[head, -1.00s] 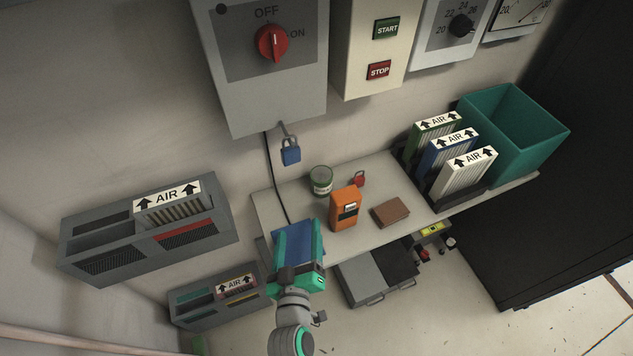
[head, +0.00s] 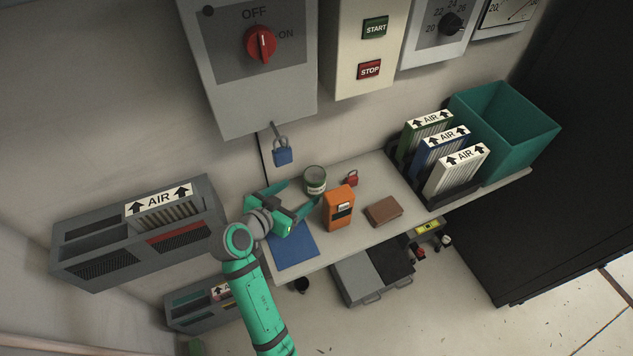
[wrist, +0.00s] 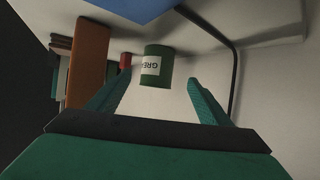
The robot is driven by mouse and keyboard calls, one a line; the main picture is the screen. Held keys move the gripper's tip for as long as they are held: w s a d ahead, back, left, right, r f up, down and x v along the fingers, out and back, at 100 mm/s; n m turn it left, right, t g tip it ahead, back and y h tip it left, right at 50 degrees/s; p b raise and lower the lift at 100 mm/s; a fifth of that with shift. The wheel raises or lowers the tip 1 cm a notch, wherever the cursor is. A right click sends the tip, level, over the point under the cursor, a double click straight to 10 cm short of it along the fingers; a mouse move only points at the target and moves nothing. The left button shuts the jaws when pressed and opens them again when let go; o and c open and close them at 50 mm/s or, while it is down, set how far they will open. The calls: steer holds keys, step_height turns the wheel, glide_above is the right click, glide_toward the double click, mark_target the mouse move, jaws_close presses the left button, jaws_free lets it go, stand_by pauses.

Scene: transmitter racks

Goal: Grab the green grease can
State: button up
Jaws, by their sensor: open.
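The green grease can (head: 315,181) stands upright on the shelf near the wall, with a pale label around it. In the wrist view the can (wrist: 158,66), its label partly readable, appears upside down beyond the fingertips, roughly centred between them. My gripper (head: 299,199) is open and empty, low over the shelf, to the left of the can in the head view. The two fingers also show in the wrist view (wrist: 158,92), spread on either side of the can's line. I see a gap between the fingers and the can.
An orange device (head: 338,208) stands close to the can's right front. A red padlock (head: 351,178) and a brown wallet-like block (head: 383,211) lie further right. A blue mat (head: 293,246) lies below my gripper. A blue padlock (head: 282,152) hangs above. Filters and a teal bin (head: 536,137) fill the right end.

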mark_target(307, 187)
steer(key=x, duration=0.4)
steer(key=shift+x, duration=2.9)
steer(key=shift+s+d+f, duration=0.1)
steer(key=shift+s+f, duration=0.05)
steer(key=shift+s, duration=0.05)
steer(key=c, duration=1.3)
steer(key=shift+c, duration=0.4)
